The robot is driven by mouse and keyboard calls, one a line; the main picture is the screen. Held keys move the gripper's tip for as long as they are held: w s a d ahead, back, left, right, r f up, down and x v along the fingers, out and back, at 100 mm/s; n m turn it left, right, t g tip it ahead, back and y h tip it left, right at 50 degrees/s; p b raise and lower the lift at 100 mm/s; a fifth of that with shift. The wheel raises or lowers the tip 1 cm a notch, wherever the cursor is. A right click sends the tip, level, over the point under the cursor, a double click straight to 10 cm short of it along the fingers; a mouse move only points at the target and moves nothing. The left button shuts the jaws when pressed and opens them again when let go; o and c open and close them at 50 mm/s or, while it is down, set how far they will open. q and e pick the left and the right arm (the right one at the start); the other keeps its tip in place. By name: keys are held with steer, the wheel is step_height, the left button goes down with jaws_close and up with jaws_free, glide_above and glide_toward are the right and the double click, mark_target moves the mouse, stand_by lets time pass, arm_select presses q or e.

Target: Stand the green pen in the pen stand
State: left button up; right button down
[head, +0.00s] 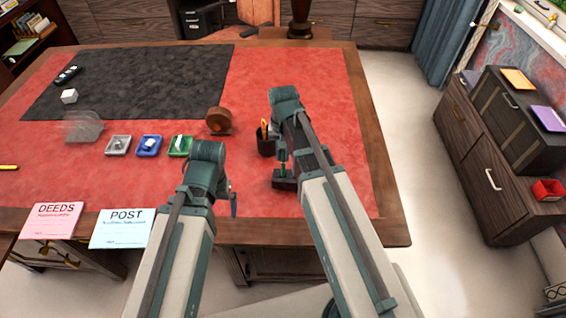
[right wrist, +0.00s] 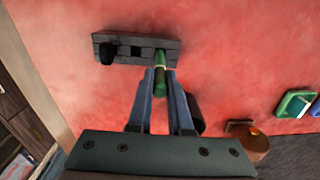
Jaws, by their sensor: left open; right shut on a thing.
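The green pen (right wrist: 160,88) is held between the fingers of my right gripper (right wrist: 158,74), which is shut on it. The pen also shows in the head view (head: 283,158), roughly upright. Its lower end meets the right part of the dark pen stand (right wrist: 122,57) in the right wrist view; I cannot tell how deep it sits. The stand, also in the head view (head: 285,184), has an open square hole in the middle and a black item at its left end. My left gripper (head: 232,202) is open, mostly hidden by its arm, over the desk's front part.
A black pen cup (head: 265,147) stands just left of the right arm. A round wooden object (head: 218,122) and green (head: 180,146), blue (head: 149,146) and grey (head: 118,146) trays lie further left. Red desk surface right of the stand is clear.

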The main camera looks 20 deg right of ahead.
mark_target(283, 177)
steer(key=shift+f+b, duration=1.25)
steer(key=shift+f, duration=0.4)
steer(key=shift+f, duration=0.15)
steer(key=c, duration=0.8)
jaws_free()
steer(key=shift+c, duration=0.2)
step_height(283, 177, up, 13)
steer(key=p, duration=1.2)
steer(key=shift+f, duration=0.2)
steer(key=s+a+n+h, duration=0.1)
steer(key=s+a+n, duration=0.7)
steer(key=s, duration=0.6)
steer(key=shift+s+a, duration=0.15)
steer(key=shift+a, duration=1.1)
